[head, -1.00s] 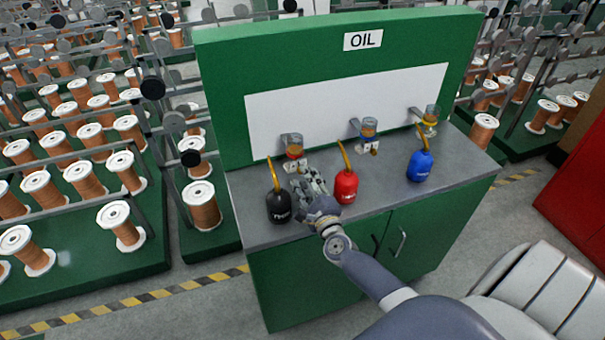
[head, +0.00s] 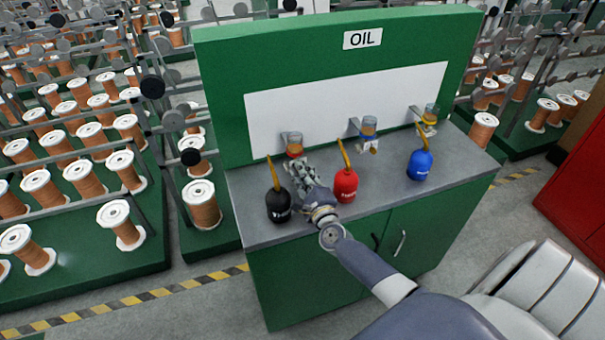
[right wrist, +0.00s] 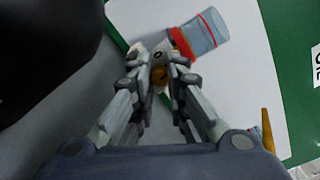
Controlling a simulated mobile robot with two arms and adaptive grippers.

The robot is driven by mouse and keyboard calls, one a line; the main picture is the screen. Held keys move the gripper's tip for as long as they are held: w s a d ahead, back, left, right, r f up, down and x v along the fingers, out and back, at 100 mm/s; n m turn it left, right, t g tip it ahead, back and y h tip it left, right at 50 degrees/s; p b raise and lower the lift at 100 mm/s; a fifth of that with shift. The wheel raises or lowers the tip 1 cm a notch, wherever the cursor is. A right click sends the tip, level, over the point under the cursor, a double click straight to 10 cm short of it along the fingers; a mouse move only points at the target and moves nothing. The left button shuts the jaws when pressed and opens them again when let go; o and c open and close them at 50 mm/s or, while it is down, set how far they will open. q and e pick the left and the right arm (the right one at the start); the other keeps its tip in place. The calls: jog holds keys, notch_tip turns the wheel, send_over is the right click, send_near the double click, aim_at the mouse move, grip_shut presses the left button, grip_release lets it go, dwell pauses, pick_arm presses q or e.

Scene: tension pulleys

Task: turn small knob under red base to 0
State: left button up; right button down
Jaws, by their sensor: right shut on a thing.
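The oil cup with the red base (head: 295,152) is on a wall bracket at the left of the oil station. In the right wrist view its red base (right wrist: 183,44) and clear cup are just beyond the fingertips. My right gripper (head: 298,168) is under the red base, over the grey counter. In the right wrist view my right gripper (right wrist: 160,72) has its fingers closed around the small brass knob (right wrist: 160,77). The fingers partly hide the knob and its marks, so its setting cannot be read. My left gripper is out of view.
A black oil can (head: 279,206) stands left of my right gripper and a red can (head: 346,184) right of it. A blue can (head: 420,165) is farther right.

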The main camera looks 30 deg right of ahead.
jog(key=n+p, duration=0.2)
jog(key=n, duration=0.2)
jog(key=shift+n, duration=0.3)
jog(key=n+p, duration=0.1)
jog(key=n, duration=0.4)
jog(key=shift+a+n, duration=0.1)
jog(key=shift+n, duration=0.3)
jog(key=shift+f+n+p, duration=0.1)
jog(key=shift+n+p, duration=0.2)
jog(key=c, duration=1.5)
grip_release()
jog(key=shift+c, duration=0.2)
jog(key=shift+s, duration=0.15)
jog(key=v, duration=1.1)
jog(key=shift+s, duration=0.35)
jog(key=shift+a, duration=0.1)
